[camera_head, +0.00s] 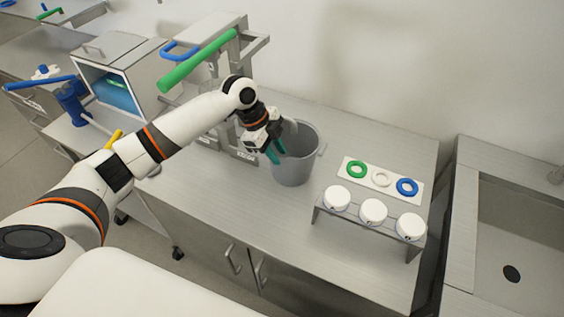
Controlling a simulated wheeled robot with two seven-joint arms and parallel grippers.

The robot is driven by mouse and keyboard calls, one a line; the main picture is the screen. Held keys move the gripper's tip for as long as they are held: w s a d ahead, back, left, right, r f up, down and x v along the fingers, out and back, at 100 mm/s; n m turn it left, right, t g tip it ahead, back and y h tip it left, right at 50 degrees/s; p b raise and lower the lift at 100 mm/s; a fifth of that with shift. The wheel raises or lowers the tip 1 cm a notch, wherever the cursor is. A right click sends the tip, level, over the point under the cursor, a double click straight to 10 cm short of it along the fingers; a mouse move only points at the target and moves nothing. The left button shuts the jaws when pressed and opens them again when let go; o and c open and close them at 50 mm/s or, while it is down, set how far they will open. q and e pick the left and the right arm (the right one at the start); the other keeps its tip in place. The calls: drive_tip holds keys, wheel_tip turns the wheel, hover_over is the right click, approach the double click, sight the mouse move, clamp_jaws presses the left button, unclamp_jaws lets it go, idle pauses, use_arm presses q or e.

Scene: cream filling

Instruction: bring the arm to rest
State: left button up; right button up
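My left arm reaches in from the left across the steel counter (215,211). Its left gripper (275,153) hangs over the left rim of a grey metal bucket (293,168). Its teal fingertips point down at the bucket's opening and look a little apart. I see nothing between them, though the bucket's inside is mostly hidden. My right gripper is not in view.
Right of the bucket, a white tray (346,178) holds green, white and blue rings. In front, a metal rack (365,225) holds three white-lidded jars. A machine with a green handle (197,60) stands behind my arm. A sink (520,240) lies far right.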

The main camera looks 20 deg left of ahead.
use_arm(q)
drive_tip(key=shift+v, duration=1.05)
